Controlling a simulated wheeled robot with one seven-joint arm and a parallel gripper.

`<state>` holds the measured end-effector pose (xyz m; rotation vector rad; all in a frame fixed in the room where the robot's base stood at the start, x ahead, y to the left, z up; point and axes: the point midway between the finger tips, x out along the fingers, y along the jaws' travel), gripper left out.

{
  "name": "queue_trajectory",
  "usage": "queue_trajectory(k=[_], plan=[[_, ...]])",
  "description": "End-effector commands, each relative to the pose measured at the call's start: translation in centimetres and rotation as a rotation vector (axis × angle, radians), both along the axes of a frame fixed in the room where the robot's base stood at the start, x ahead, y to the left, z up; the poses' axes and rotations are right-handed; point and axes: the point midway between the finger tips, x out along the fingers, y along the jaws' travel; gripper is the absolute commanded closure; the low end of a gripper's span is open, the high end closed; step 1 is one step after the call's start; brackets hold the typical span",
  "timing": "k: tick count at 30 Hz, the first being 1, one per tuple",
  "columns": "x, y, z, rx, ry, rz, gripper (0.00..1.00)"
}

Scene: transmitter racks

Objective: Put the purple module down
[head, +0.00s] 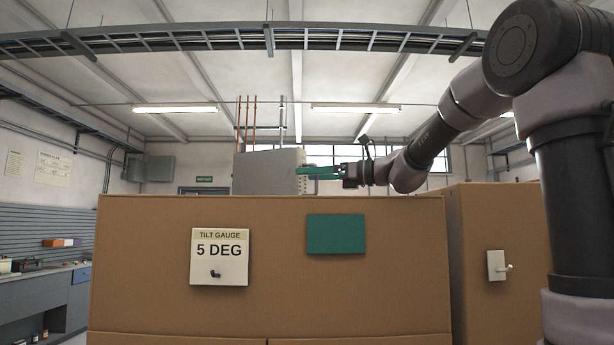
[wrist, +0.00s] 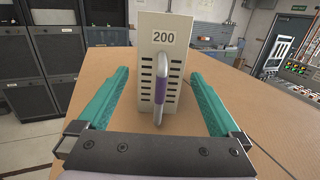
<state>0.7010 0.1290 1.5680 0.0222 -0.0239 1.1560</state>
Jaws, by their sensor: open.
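The module (wrist: 150,60) is a pale upright box with a "200" label, black vent slots and a handle with a purple grip (wrist: 160,88) on its front. It stands upright on the brown cabinet top (wrist: 105,84). In the head view the module (head: 262,172) shows above the cabinet's upper edge, its base hidden. My gripper (head: 318,172) is just right of it, with teal fingers. In the wrist view my gripper (wrist: 158,76) is open, with one finger on each side of the handle, apart from it.
The brown cabinet front (head: 270,300) carries a tilt gauge (head: 219,257) reading 5 DEG and a green panel (head: 335,234). Another brown cabinet (head: 500,230) with a white handle plate stands at the right. Bare cabinet top lies on both sides of the module.

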Motion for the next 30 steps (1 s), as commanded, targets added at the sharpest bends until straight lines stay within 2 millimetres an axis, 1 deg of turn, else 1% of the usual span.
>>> queue_trajectory(k=[1,6,10,14,27,30], plan=[[-0.4,-1.0,0.0,0.001,-0.001,-0.004,0.0],[-1.5,-3.5,0.0,0.001,-0.001,-0.003,0.0],[-2.0,-4.7,-0.2,0.0,0.0,-0.002,0.0],[-2.2,-5.2,-0.2,0.0,0.0,-0.001,0.0],[-2.3,-5.1,-0.2,0.0,-0.001,-0.001,0.0],[-2.7,-5.1,-0.2,-0.02,-0.022,0.001,0.0]])
